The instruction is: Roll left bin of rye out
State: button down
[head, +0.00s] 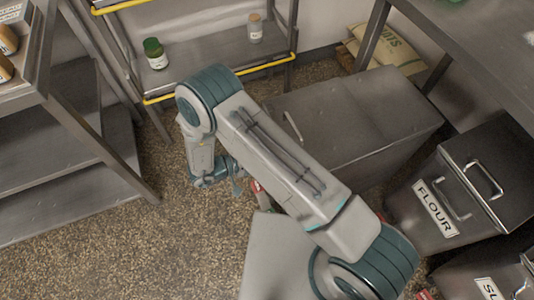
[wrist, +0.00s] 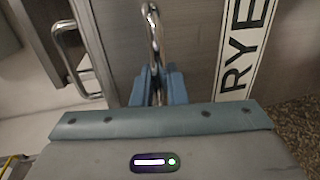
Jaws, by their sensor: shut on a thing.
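In the wrist view, the grey metal rye bin (wrist: 198,45) bears a white RYE label (wrist: 243,48). A shiny bar handle (wrist: 153,35) on its front runs between the blue fingers of my gripper (wrist: 157,92), which is shut on it. A second handle (wrist: 72,52) shows at the left, apart from the fingers. In the head view, a wide grey bin (head: 375,105) that appears to be the rye bin stands behind my arm, with a lid handle (head: 292,128). My gripper (head: 238,187) is low beside its left end; my arm hides the front and label there.
A flour bin (head: 433,208) and another labelled bin (head: 455,283) stand at the right, by a steel table (head: 480,50). A yellow-edged shelf (head: 210,45) with jars is behind, and a rack (head: 70,165) at left. Speckled floor (head: 130,240) at lower left is clear.

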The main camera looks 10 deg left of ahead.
jog(key=shift+w+a, duration=0.15)
jog(key=shift+a, duration=0.1)
jog(key=c, duration=1.6)
grip_release()
jog(key=shift+o, duration=0.2)
jog(key=shift+a, duration=0.1)
jog(key=v, duration=1.3)
jog(key=shift+s+a+p, duration=0.25)
jog(key=shift+s+p, duration=0.1)
jog(key=shift+p, duration=0.1)
